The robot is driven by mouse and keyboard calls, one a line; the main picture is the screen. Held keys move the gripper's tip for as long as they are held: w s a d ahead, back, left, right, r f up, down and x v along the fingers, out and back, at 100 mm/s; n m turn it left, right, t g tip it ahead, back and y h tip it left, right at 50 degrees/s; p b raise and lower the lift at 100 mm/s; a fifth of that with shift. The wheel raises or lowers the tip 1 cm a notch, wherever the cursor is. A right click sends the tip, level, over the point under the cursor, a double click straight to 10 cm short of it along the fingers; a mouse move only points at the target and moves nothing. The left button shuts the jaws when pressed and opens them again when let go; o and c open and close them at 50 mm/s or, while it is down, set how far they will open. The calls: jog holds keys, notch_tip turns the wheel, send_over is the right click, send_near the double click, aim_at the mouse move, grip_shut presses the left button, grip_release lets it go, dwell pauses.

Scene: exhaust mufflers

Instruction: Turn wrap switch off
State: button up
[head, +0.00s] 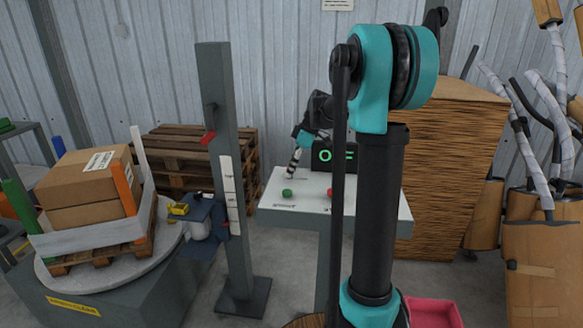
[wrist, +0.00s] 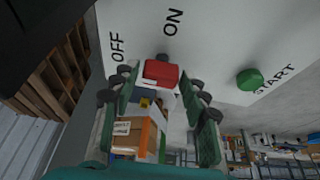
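The wrap switch appears as a red block (wrist: 160,73) on the white panel (wrist: 215,45) in the wrist view, beside the printed words OFF and ON. A dark rounded part shows just behind it. My gripper (wrist: 163,88) is open, with one green finger on each side of the red block and a small gap to each. In the head view my gripper (head: 294,165) is at the back left of the panel (head: 385,212); the switch cannot be made out there.
A green button (wrist: 250,79) marked START sits on the panel; it also shows in the head view (head: 287,192), with a red button (head: 331,192) to its right. A lit display (head: 325,155) stands behind, partly hidden by my arm. A post (head: 225,180) stands left.

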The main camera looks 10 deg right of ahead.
jog(key=shift+o, duration=0.7)
jog(key=v, duration=1.2)
